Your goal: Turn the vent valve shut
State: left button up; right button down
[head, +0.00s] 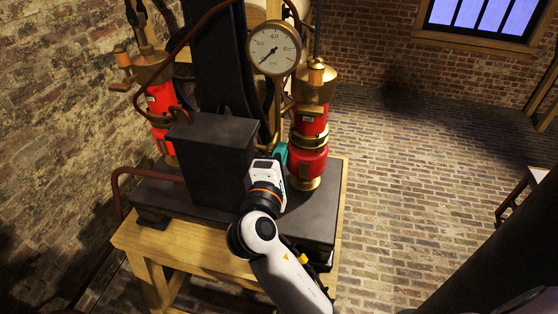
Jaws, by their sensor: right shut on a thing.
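My right gripper (280,153) reaches in from the bottom, between the dark upright block and the right-hand red jar. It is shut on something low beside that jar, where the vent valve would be. My gripper and wrist hide the valve itself, so how far it is turned cannot be seen. The right-hand red jar (309,160) stands upright with brass bands and a brass top. A round gauge (274,48) is above and to its left, its needle pointing to the lower left. My left gripper is not in view.
The dark upright block (206,160) stands left of my wrist on a dark base (315,226) over a wooden bench (150,241). Another red jar (161,102) with brass fittings and a dark red pipe (121,187) are at left.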

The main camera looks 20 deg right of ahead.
jog(key=shift+f+m+b, duration=0.4)
jog(key=shift+m+b, duration=0.25)
jog(key=shift+m, duration=0.25)
jog(key=c, duration=1.5)
grip_release()
jog(key=shift+s+r, duration=0.1)
